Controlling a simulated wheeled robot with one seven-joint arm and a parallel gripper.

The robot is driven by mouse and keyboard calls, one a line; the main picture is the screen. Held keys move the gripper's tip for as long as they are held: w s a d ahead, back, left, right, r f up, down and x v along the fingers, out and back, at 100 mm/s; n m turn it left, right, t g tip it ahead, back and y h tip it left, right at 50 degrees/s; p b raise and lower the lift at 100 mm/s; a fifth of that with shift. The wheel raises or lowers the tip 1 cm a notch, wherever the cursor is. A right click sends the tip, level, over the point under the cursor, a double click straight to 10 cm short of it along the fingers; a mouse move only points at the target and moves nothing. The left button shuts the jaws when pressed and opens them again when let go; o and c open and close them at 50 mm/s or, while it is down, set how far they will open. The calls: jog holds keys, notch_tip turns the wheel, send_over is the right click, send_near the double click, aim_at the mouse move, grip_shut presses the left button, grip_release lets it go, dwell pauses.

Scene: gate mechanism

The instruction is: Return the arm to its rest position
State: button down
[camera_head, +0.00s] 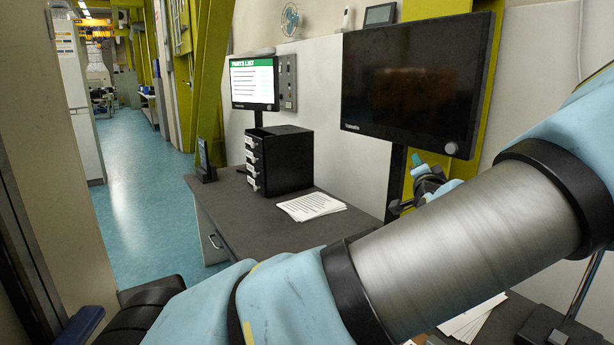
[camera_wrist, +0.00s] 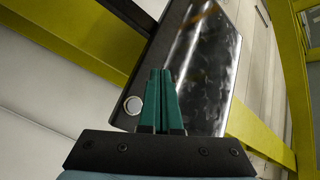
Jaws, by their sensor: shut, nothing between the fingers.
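My arm crosses the right and lower part of the head view. The fingers point toward the dark monitor (camera_wrist: 205,70), which looks tilted in that view. The gripper looks apart from the monitor, but the gap is hard to judge.
The dark monitor (camera_head: 415,85) stands above the grey desk (camera_head: 240,225). A lit parts-list screen (camera_head: 253,82), a black drawer unit (camera_head: 280,160) and paper sheets (camera_head: 311,206) are at the desk's left. A yellow-green post (camera_head: 215,70) stands behind. Blue floor (camera_head: 140,200) lies open at left.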

jog(key=w+a+f+n+g+y, duration=0.2)
jog(key=w+a+f+g, duration=0.1)
jog(key=a+f, duration=0.3)
jog(key=w+a+f+n+g+y, duration=0.2)
jog(key=a+f+n, duration=0.15)
jog(key=a, duration=0.45)
jog(key=s+a+f+n+g+y, duration=0.1)
jog(key=s+a+f+n+g, duration=0.2)
jog(key=a+f+g, duration=0.5)
jog(key=s+a+r+n+g, duration=0.2)
jog(key=s+a, duration=0.7)
jog(key=s, duration=0.1)
jog(key=s+a+r+n+g, duration=0.2)
jog(key=s+a+r, duration=0.1)
jog(key=s+a, duration=0.6)
jog(key=shift+s, duration=1.05)
